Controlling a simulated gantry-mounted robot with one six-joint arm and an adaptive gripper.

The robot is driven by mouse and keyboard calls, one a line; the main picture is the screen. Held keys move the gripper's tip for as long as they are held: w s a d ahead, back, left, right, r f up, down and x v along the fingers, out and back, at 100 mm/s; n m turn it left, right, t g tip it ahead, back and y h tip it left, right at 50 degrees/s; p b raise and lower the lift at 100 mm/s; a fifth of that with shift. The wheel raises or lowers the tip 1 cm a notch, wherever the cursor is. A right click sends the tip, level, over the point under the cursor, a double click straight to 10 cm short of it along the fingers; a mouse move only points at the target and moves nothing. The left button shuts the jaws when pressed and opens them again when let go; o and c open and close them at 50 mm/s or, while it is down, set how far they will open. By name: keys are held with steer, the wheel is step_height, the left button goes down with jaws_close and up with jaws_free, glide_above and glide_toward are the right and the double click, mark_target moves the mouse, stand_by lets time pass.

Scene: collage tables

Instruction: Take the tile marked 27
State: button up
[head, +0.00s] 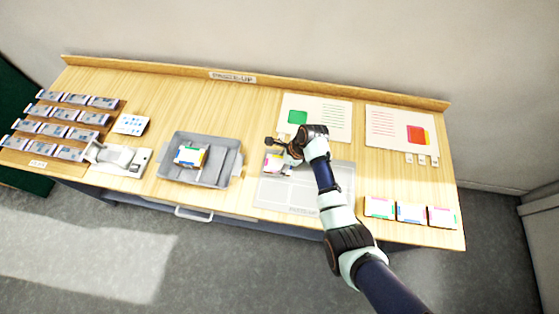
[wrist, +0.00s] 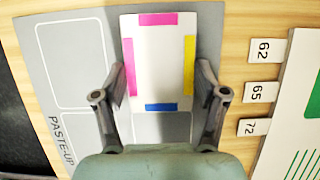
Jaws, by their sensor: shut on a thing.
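My gripper (head: 283,151) is over the grey paste-up mat (head: 300,200). In the wrist view my gripper (wrist: 162,82) is shut on a white tile (wrist: 160,60), one finger at each side. The tile has pink at its top and left edges, yellow at the right and blue at the bottom. It lies over the mat (wrist: 80,15); whether it touches the mat I cannot tell. The held tile (head: 273,162) shows partly beside the gripper in the head view. No number is readable on it, and I see no 27 anywhere.
Small tags read 62 (wrist: 265,50), 65 (wrist: 262,92) and 72 (wrist: 254,127). Three colour-edged tiles (head: 411,212) lie at the right front. A grey tray (head: 225,160) holds similar tiles. Printed sheets (head: 330,115) lie behind the mat. A rack (head: 112,125) stands left.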

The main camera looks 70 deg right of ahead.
step_height(320, 180, up, 20)
steer(key=p, duration=0.5)
